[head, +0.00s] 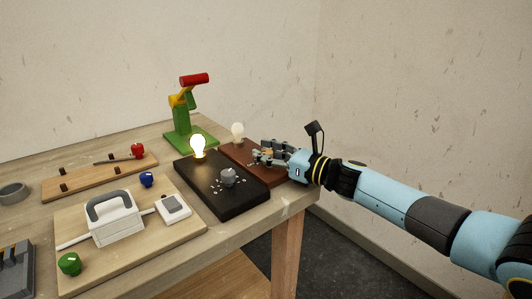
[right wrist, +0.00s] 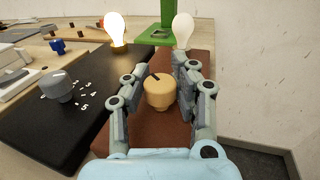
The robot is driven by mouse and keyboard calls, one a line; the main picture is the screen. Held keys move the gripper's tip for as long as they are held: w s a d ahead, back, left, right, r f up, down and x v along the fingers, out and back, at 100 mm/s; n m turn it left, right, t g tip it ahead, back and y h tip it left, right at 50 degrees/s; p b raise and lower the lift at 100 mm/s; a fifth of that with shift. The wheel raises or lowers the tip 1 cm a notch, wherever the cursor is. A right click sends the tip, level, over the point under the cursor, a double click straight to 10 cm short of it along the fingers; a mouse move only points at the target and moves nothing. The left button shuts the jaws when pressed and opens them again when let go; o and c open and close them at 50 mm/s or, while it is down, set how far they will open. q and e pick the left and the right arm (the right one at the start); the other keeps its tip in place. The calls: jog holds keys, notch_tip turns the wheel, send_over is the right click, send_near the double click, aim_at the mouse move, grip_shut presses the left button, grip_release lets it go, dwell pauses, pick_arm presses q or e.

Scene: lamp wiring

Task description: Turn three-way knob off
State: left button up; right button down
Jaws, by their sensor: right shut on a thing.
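A tan knob (right wrist: 160,90) with a dark pointer mark stands on the brown board (right wrist: 150,133), and an unlit bulb (right wrist: 183,31) is at the board's far end. My right gripper (head: 259,157) is over this board, shut on the tan knob with a finger on each side. In the right wrist view the fingers (right wrist: 160,78) flank the knob. Beside it, a black board (head: 215,198) carries a grey knob (head: 228,176) ringed by white marks and a lit bulb (head: 198,146). Labels for the tan knob are not visible. My left gripper is out of view.
A red, yellow and green stand (head: 182,140) is behind the boards. Left are a wooden board with a white handled switch (head: 116,220), a green knob (head: 69,263), a blue knob (head: 146,179) and a red-handled switch (head: 137,150). The table's edge is close on the right.

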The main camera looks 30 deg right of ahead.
jog(key=shift+f, duration=0.1)
dwell(0.3)
jog(key=shift+f+n+g+y+b, duration=0.15)
jog(key=shift+n+g+y+b, duration=0.15)
jog(key=shift+n+y+b, duration=0.3)
jog(key=shift+y, duration=0.3)
jog(key=c, duration=1.6)
grip_release()
jog(key=o, duration=0.5)
jog(key=shift+s+d+r, duration=0.1)
jog(key=shift+s+r, duration=0.1)
jog(key=shift+c, duration=0.2)
jog(key=shift+o, duration=0.8)
jog(key=shift+w, duration=0.1)
jog(key=v, duration=1.2)
jog(key=shift+r, duration=0.15)
